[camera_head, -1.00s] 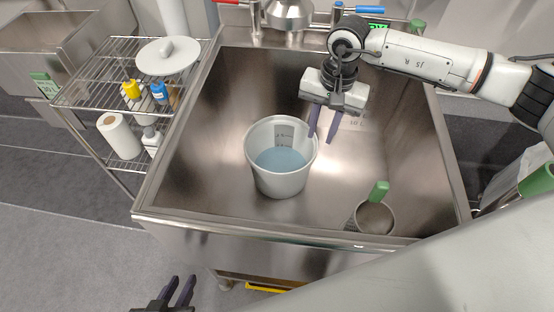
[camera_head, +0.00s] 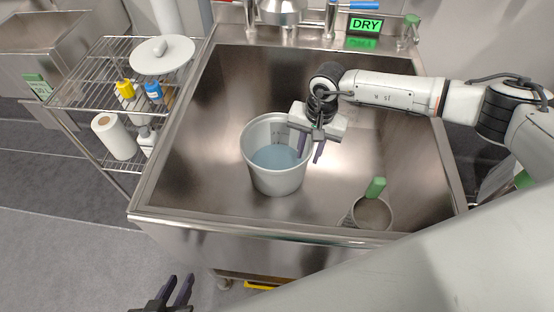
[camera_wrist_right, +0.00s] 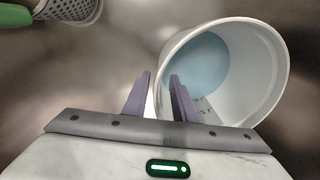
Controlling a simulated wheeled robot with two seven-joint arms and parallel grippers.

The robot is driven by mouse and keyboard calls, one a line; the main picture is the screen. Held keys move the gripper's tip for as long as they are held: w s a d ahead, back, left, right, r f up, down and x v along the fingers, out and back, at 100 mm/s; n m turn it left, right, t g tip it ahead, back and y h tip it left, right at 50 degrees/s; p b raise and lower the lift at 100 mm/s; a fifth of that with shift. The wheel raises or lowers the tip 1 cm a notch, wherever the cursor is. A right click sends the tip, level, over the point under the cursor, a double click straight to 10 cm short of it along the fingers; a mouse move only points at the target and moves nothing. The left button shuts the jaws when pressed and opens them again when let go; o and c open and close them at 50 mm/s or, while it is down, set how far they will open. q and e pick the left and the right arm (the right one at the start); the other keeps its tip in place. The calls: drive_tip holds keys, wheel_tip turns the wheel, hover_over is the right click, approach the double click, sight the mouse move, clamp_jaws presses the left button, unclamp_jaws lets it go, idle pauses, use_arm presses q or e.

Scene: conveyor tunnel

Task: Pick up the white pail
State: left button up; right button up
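The white pail (camera_head: 277,181) stands upright in the steel sink, with bluish liquid (camera_head: 275,158) inside. It also shows in the right wrist view (camera_wrist_right: 268,60). My right gripper (camera_head: 311,154) is open and empty at the pail's right rim. In the right wrist view its two fingers (camera_wrist_right: 158,98) are apart, with the near rim appearing between them. I cannot tell whether they touch the wall or how far they reach down. My left gripper (camera_head: 180,290) is open and empty at the bottom left, outside the sink and low in front of it.
A perforated metal cup (camera_head: 370,213) with a green handle (camera_head: 376,187) sits at the sink's front right. The sink's front edge (camera_head: 250,225) lies between the left gripper and the pail. A wire rack (camera_head: 90,75) stands left. A sign (camera_head: 366,25) reads DRY.

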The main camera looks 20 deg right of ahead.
drive_tip(key=shift+c, duration=0.3)
clamp_jaws()
idle(1.0)
drive_tip(key=shift+w+a+r, duration=0.1)
drive_tip(key=shift+w+r, duration=0.05)
drive_tip(key=shift+r, duration=0.1)
